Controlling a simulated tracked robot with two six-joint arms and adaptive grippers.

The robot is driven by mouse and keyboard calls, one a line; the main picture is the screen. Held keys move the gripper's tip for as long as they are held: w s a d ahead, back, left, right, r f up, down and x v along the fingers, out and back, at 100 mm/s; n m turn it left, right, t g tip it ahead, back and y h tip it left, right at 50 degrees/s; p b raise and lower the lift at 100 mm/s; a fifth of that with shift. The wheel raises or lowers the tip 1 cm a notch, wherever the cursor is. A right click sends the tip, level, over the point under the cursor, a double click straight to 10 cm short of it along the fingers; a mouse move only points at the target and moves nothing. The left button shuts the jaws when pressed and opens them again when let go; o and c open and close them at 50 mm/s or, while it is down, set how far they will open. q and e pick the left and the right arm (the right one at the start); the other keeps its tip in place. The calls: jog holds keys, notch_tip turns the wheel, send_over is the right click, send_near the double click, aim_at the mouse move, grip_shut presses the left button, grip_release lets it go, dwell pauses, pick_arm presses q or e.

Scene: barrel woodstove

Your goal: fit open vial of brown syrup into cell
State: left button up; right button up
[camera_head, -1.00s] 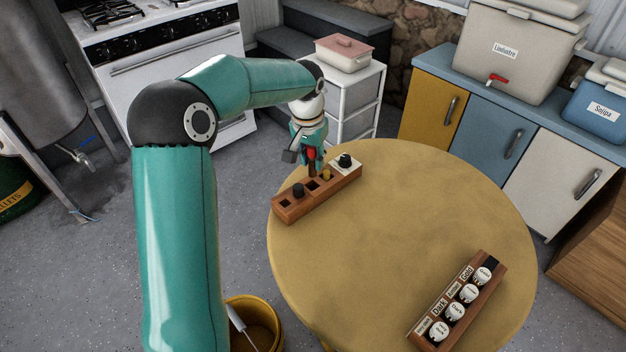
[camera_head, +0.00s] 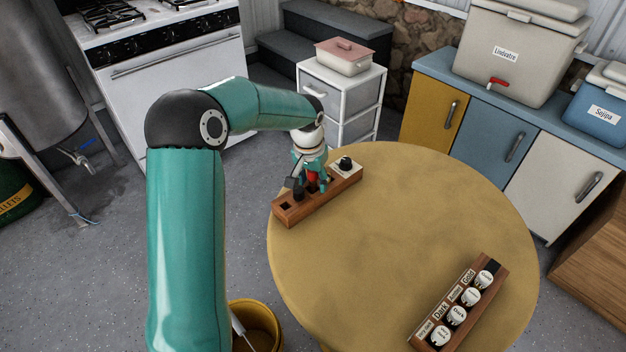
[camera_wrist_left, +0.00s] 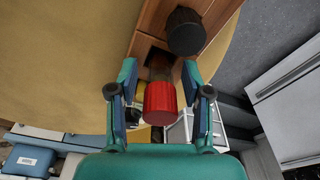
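The vial has a red upper end (camera_head: 312,178) and a brownish body (camera_wrist_left: 160,68). It stands at a square cell of the wooden rack (camera_head: 327,203), its lower end in or at the opening. My left gripper (camera_head: 309,181) is above the rack, around the vial. In the left wrist view its fingers (camera_wrist_left: 159,80) are on both sides of the vial, with a gap showing on each side. The brown syrup itself cannot be made out. My right gripper is not in view.
A dark-topped vial (camera_wrist_left: 186,31) stands in the adjacent cell, close to the fingers. A black knob-like top (camera_head: 345,163) is at the rack's far end. Another rack with several white-topped vials (camera_head: 455,315) lies at the table's front right. The middle of the round table (camera_head: 410,220) is clear.

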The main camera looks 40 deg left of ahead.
pick_arm(q)
notch_tip(320, 180, up, 12)
jog(key=s+p, duration=0.1)
jog(key=shift+s+d, duration=0.3)
jog(key=shift+s, duration=0.05)
dwell(0.4)
dwell(0.4)
